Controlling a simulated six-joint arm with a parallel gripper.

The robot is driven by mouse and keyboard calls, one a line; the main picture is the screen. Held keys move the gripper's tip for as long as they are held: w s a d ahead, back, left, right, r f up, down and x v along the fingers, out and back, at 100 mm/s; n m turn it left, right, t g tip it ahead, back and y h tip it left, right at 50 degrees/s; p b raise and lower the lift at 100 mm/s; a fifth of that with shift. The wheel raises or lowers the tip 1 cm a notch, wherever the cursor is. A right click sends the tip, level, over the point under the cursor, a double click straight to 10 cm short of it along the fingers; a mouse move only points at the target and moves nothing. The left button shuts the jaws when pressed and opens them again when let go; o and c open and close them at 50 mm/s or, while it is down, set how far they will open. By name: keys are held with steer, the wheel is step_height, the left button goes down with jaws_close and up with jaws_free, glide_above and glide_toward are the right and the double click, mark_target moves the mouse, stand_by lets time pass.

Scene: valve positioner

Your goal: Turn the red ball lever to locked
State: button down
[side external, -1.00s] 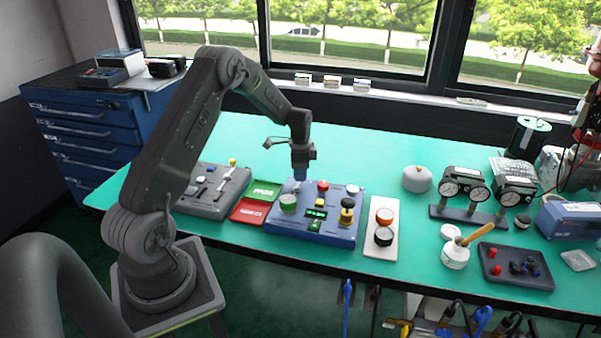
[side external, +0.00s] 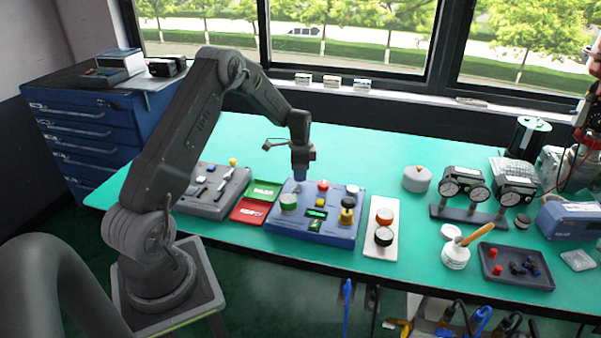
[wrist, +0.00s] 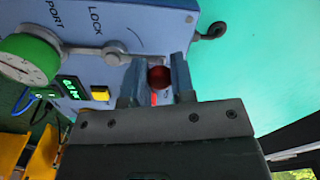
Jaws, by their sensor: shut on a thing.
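In the wrist view, the red ball (wrist: 159,77) of the lever sits between the two fingers of my gripper (wrist: 155,78), which is shut on it. A grey pivot and bar (wrist: 115,55) show to its left on the blue panel (wrist: 150,20), near the printed word LOCK. A second label, partly hidden by my gripper, is to the right. In the side view, my gripper (side external: 300,180) is low over the back of the blue panel (side external: 340,238); the lever's ball cannot be made out there. The lever's exact setting cannot be told.
The panel also carries a green-rimmed dial (side external: 288,203), a red knob (side external: 323,185), a yellow button (side external: 320,205) and a black-and-yellow knob (side external: 347,215). Green (side external: 265,190) and red (side external: 248,212) trays lie to the left. A white plate (side external: 382,240) with two round knobs stands right.

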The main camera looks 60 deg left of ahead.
steer(key=n, duration=0.1)
steer(key=s+a+n, duration=0.1)
steer(key=n, duration=0.1)
steer(key=shift+s, duration=0.1)
steer(key=n, duration=0.1)
steer(key=s+n, duration=0.1)
steer(key=n, duration=0.2)
steer(key=shift+s+a, duration=0.15)
steer(key=shift+s, duration=0.1)
steer(key=s+n, duration=0.1)
steer(key=n, duration=0.1)
steer(key=shift+n, duration=0.4)
steer(key=shift+s+d+n, duration=0.15)
steer(key=shift+s+n, duration=0.25)
steer(key=shift+n, duration=0.55)
steer(key=shift+s+d+n, duration=0.1)
steer(key=shift+s+n, duration=0.3)
steer(key=shift+n, duration=0.55)
steer(key=c, duration=1.2)
jaws_free()
steer(key=shift+c, duration=0.2)
step_height(320, 180, up, 14)
